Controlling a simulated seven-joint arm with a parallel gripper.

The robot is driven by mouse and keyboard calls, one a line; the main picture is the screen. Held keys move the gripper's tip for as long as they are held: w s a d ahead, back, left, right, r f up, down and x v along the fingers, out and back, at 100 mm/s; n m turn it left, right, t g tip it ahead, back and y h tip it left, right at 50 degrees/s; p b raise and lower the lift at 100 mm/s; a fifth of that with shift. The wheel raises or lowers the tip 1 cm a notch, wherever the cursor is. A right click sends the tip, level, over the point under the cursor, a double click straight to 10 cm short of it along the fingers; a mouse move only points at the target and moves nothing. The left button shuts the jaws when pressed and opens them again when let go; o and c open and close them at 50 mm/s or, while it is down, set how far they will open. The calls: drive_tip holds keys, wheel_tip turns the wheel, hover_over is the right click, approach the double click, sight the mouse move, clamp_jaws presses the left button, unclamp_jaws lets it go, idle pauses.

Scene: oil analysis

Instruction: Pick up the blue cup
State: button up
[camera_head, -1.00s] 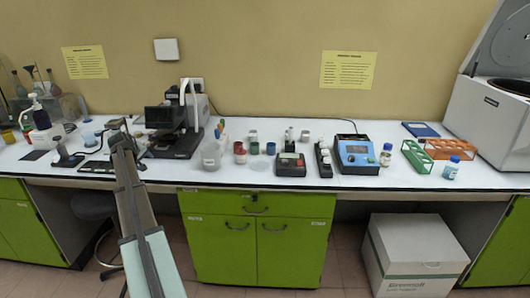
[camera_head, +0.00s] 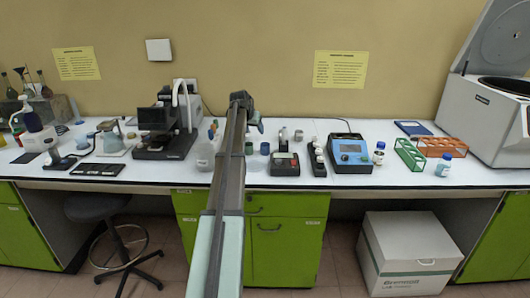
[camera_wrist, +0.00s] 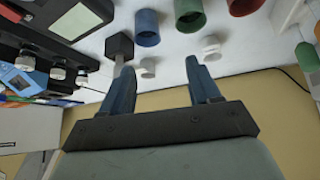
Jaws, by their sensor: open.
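The blue cup (camera_head: 264,148) stands upright on the white bench, just right of my arm in the head view. It also shows at the top of the wrist view (camera_wrist: 147,28), beside the green cup. My gripper (camera_head: 257,124) is above and behind the cups in the head view, small and partly hidden by my arm. In the wrist view my gripper (camera_wrist: 160,65) has its two fingers wide apart, with nothing between them. The blue cup lies beyond the fingertips and is not touched.
A green cup (camera_wrist: 189,15) and a red cup (camera_wrist: 243,6) stand in a row with the blue one. White cups (camera_wrist: 211,47) are close to the fingers. A black device (camera_head: 284,165) stands right of the blue cup, and a microscope (camera_head: 165,127) stands to the left.

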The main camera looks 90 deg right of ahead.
sight(265, 149)
drive_tip(key=shift+m+y, duration=0.3)
drive_tip(key=shift+m, duration=0.3)
drive_tip(key=x, duration=0.3)
drive_tip(key=s+x, duration=0.1)
drive_tip(key=x, duration=0.2)
drive_tip(key=s+a+x, duration=0.1)
drive_tip(key=x, duration=0.3)
drive_tip(key=shift+s+f, duration=0.1)
drive_tip(key=shift+d+x, duration=0.25)
drive_tip(key=shift+x, duration=2.4)
drive_tip(key=c, duration=0.7)
